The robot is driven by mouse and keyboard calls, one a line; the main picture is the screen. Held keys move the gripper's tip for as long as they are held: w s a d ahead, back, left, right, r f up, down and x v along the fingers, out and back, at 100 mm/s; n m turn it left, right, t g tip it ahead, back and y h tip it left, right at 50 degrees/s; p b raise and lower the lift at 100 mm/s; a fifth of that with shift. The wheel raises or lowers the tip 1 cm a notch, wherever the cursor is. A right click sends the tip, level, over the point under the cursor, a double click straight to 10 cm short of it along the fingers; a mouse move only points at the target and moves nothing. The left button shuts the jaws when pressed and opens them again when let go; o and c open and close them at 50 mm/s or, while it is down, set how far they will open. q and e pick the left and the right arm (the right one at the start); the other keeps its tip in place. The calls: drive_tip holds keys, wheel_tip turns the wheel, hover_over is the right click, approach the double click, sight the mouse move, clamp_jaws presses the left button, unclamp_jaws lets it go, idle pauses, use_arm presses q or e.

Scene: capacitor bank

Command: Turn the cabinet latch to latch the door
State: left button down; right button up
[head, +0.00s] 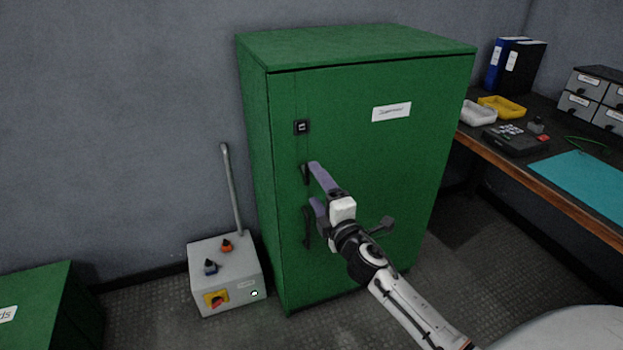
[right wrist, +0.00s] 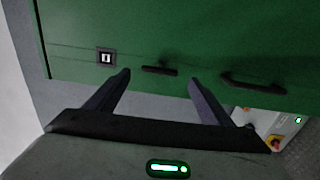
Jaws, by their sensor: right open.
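The green cabinet (head: 365,150) stands with its door flush and apparently closed. Its latch (head: 305,174) is a small dark bar near the door's left edge, lying upright along the seam. My right gripper (head: 314,183) is open in front of the latch, one finger above the other. In the right wrist view the latch (right wrist: 160,70) shows between the two separated fingertips (right wrist: 160,80), and nothing is held. Whether a finger touches the door cannot be told. My left gripper is not in view.
A dark door handle (head: 308,228) sits just below the latch, and a small black square fitting (head: 302,127) above it. A grey control box (head: 226,275) with a lever stands left of the cabinet. A workbench (head: 545,184) is at the right.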

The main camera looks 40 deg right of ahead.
drive_tip(key=shift+v, duration=2.65)
